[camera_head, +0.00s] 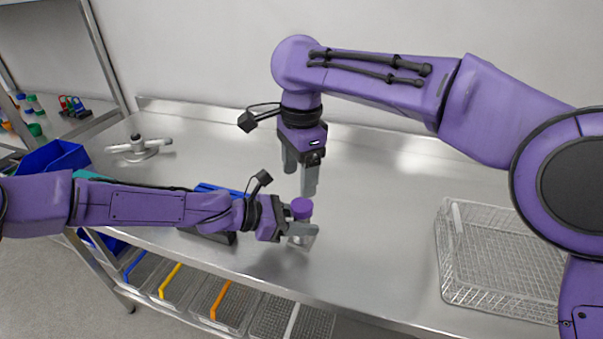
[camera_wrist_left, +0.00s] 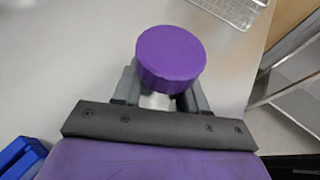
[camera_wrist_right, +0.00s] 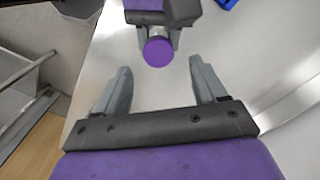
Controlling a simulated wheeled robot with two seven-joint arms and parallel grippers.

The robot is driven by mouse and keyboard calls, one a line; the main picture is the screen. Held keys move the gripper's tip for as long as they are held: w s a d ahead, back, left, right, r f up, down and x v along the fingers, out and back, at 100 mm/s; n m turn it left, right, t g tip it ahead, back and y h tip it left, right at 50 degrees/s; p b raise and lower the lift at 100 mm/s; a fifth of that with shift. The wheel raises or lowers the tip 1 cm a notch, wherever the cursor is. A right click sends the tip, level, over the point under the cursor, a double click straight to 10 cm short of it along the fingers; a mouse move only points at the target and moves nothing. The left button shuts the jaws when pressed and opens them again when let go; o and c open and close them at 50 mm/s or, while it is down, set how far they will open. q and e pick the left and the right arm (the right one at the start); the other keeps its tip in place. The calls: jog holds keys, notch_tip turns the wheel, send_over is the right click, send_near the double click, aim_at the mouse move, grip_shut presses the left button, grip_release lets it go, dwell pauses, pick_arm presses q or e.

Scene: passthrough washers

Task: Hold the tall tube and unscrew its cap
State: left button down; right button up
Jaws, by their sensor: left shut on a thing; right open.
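The tall tube (camera_head: 302,238) has a clear body and a purple cap (camera_head: 302,208). My left gripper (camera_head: 301,230) is shut on the tube's body below the cap and holds it roughly upright over the front part of the table. In the left wrist view the cap (camera_wrist_left: 171,58) covers most of the tube. My right gripper (camera_head: 300,190) points down, open and empty, above and behind the cap, apart from it. In the right wrist view the cap (camera_wrist_right: 158,51) lies beyond the open fingers (camera_wrist_right: 161,85). The tube's lower end is hard to make out.
A wire basket (camera_head: 500,255) stands at the right of the metal table (camera_head: 380,230). A blue rack (camera_head: 215,190) is partly hidden behind my left arm. A grey fixture (camera_head: 139,148) and a blue bin (camera_head: 52,160) are at the left. The table's middle right is clear.

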aim_at(302, 204)
jog(key=shift+d+r+m, duration=0.1)
jog(key=shift+r+m, duration=0.15)
jog(key=shift+m, duration=0.75)
jog(key=shift+s+d+m, duration=0.1)
jog(key=shift+d+m, duration=0.1)
jog(key=shift+m, duration=0.9)
notch_tip(302, 204, down, 8)
jog(key=shift+r, duration=0.1)
jog(key=shift+c, duration=0.4)
jog(key=c, duration=1)
jog(key=n, duration=0.9)
jog(key=shift+n, duration=0.3)
